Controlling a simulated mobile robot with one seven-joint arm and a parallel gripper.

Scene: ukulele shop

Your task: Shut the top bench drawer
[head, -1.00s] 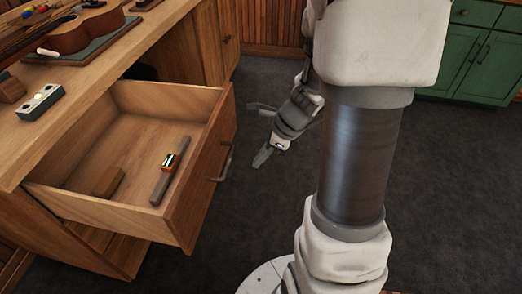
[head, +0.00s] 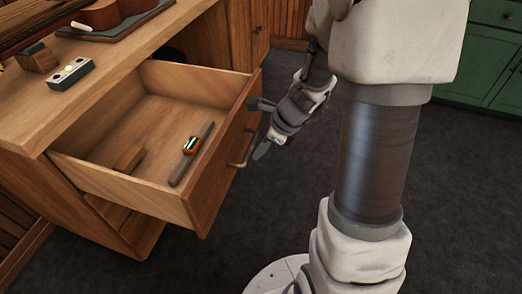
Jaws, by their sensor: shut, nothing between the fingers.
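The top bench drawer (head: 120,188) is pulled well out of the wooden bench (head: 95,108). Its front panel (head: 222,165) faces right and carries a metal bar handle (head: 246,150).
Dark floor (head: 450,190) is open at right. Green cabinets (head: 490,50) stand behind.

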